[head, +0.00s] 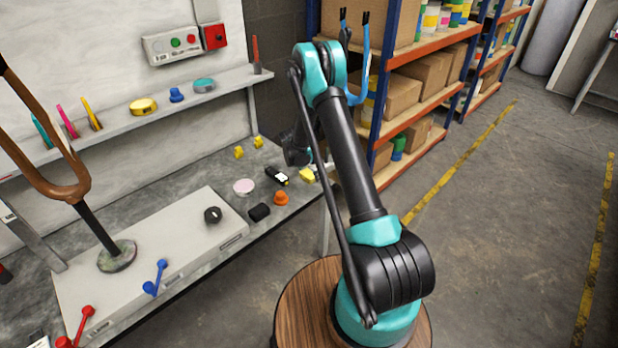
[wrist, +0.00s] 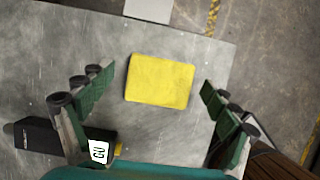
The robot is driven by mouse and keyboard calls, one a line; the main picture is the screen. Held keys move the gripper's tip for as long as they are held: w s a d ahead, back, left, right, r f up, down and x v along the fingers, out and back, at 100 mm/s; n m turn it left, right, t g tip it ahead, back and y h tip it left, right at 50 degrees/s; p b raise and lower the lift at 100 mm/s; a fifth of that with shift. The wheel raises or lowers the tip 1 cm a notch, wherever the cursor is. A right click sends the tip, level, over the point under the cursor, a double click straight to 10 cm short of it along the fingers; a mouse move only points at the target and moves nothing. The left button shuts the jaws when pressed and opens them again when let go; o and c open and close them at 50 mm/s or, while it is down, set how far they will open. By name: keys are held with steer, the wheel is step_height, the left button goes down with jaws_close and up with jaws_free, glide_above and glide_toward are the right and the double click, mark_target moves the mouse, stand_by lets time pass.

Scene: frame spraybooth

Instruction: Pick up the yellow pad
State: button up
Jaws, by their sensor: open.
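The yellow pad (wrist: 160,80) lies flat on the grey bench top, near the bench's corner. In the head view the yellow pad (head: 307,176) shows at the bench's right end, partly behind my arm. My gripper (wrist: 157,79) is open in the wrist view, with one green-padded finger left of the pad and one right of it. There is a gap on both sides, and neither finger appears to touch the pad. The gripper's height above the bench is hard to tell. In the head view my arm's links partly hide the gripper.
A black device with a white label (wrist: 98,151) lies by the left finger. The orange knob (head: 281,198), black block (head: 259,212) and pink disc (head: 243,187) are nearby on the bench. A shelf rack (head: 415,115) stands behind my arm. Bare bench surrounds most of the pad.

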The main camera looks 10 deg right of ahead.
mark_target(309, 173)
steer(key=shift+c, duration=0.3)
steer(key=c, duration=1.1)
steer(key=shift+r, duration=0.1)
step_height(309, 173, up, 20)
